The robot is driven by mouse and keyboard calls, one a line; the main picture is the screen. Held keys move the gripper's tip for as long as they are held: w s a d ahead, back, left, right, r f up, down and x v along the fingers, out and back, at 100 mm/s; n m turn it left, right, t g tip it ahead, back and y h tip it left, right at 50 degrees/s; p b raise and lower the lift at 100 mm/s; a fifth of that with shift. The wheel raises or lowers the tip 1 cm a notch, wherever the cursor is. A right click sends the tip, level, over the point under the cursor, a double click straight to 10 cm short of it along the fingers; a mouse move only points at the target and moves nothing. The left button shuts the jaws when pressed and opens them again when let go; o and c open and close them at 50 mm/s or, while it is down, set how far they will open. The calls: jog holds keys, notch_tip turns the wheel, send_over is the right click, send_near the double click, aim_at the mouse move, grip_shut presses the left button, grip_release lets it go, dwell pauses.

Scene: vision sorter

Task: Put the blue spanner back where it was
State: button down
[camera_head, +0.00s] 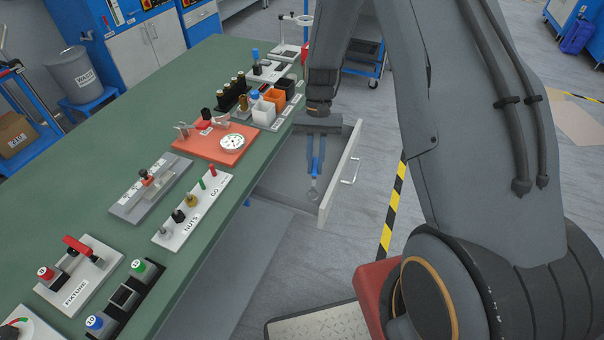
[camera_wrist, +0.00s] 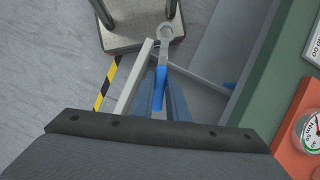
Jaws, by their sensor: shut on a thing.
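The blue spanner (camera_head: 316,167) has a blue handle and a grey metal head. My gripper (camera_head: 316,155) is shut on its handle, over the open drawer (camera_head: 285,175) at the bench's right side. In the wrist view the spanner (camera_wrist: 160,82) sits between the two blue-grey fingers of my gripper (camera_wrist: 162,95), with its ring-shaped head pointing away from the palm. The drawer's light front panel (camera_wrist: 137,80) shows beside it in the wrist view. I cannot tell exactly how high the spanner is above the drawer floor.
The drawer's handle (camera_head: 351,171) juts right. Yellow-black tape (camera_head: 393,210) marks the floor.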

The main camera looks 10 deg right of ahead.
jog(key=w+d+f+m+t+y+b, duration=0.1)
jog(key=w+f+m+t+b, duration=0.4)
jog(key=m, duration=0.6)
jog(key=w+d+m+t+y+b, duration=0.15)
jog(key=w+m+b, duration=0.35)
jog(key=m, duration=0.5)
jog(key=shift+t, duration=0.25)
jog(key=f+b, duration=0.1)
jog(key=f, duration=0.2)
jog(key=f+b, duration=0.1)
jog(key=f, duration=0.2)
jog(key=s+f+b, duration=0.1)
jog(key=f, duration=0.2)
jog(key=shift+f, duration=0.3)
jog(key=shift+f, duration=0.1)
jog(key=c, duration=2.2)
grip_release()
jog(key=shift+f, duration=0.1)
jog(key=o, duration=0.5)
jog(key=shift+c, duration=0.2)
